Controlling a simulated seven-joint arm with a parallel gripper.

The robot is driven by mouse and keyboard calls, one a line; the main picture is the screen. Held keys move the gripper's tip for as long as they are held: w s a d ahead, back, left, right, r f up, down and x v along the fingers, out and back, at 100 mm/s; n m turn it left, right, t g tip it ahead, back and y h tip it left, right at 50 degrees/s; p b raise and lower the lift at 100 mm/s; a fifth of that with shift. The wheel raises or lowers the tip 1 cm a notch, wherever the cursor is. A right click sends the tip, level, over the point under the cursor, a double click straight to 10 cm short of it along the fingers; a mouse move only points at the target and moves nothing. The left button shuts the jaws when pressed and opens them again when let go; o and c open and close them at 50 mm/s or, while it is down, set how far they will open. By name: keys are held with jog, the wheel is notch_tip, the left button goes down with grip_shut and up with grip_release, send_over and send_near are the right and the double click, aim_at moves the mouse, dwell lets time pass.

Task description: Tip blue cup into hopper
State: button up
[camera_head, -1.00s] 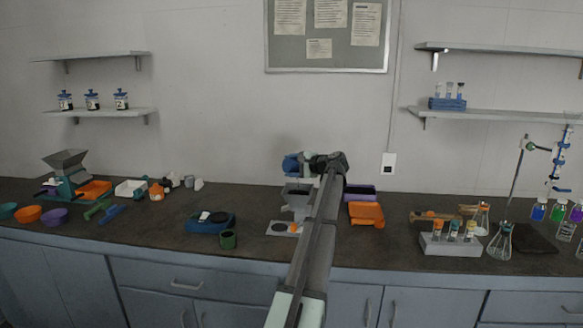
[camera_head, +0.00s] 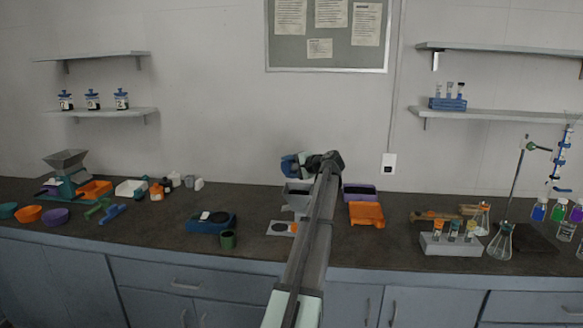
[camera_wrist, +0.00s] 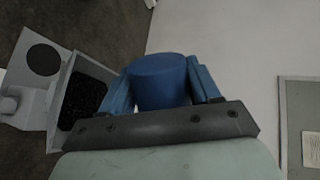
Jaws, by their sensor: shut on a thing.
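The blue cup (camera_wrist: 158,85) is held between the two fingers of my gripper (camera_wrist: 160,78), which is shut on it. In the head view the blue cup (camera_head: 290,165) and my gripper (camera_head: 298,163) are above the grey hopper (camera_head: 296,194), the cup tilted. In the wrist view the hopper (camera_wrist: 62,92) is to the left of the cup, with dark speckled material inside its square mouth. The cup's mouth and contents are hidden from me.
An orange tray (camera_head: 366,214) and a purple bin (camera_head: 360,193) stand right of the hopper. Another grey hopper machine (camera_head: 66,172) stands far left. Flasks and tube racks are at the right.

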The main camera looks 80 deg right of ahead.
jog(key=shift+n, duration=0.3)
jog(key=shift+w+a+n+g+h, duration=0.25)
jog(key=shift+n+g+h, duration=0.3)
jog(key=shift+n, duration=0.45)
jog(key=shift+n+g+h, duration=0.25)
jog(key=shift+n, duration=0.35)
jog(key=n, duration=0.1)
jog(key=n+g+h, duration=0.1)
jog(key=shift+a+f+n, duration=0.1)
jog(key=shift+f+n, duration=0.1)
jog(key=shift+n, duration=0.1)
jog(key=shift+n+h, duration=0.3)
jog(key=shift+n, duration=0.1)
